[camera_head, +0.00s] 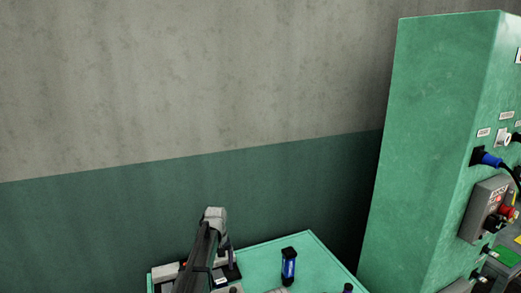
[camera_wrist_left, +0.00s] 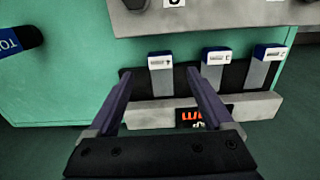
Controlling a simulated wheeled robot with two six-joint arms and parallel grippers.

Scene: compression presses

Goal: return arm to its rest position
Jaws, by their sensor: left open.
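My left arm comes in at the bottom of the head view, over the left end of a green table (camera_head: 315,255). Its gripper (camera_head: 226,254) is small and partly hidden there. In the left wrist view the left gripper (camera_wrist_left: 160,74) has its two purple-grey fingers spread wide apart, with nothing held between them. Beyond the fingers stands a black and grey rack (camera_wrist_left: 150,115) with several upright grey pieces with blue and white tops, one of them (camera_wrist_left: 160,75) seen between the fingertips. My right gripper is not in view.
A dark blue-and-black cylinder (camera_head: 289,265) stands on the table, right of the arm. A tall green machine cabinet (camera_head: 430,130) with a blue plug (camera_head: 490,159) and a grey switch box (camera_head: 484,210) rises at right. A bare wall (camera_head: 180,90) is behind.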

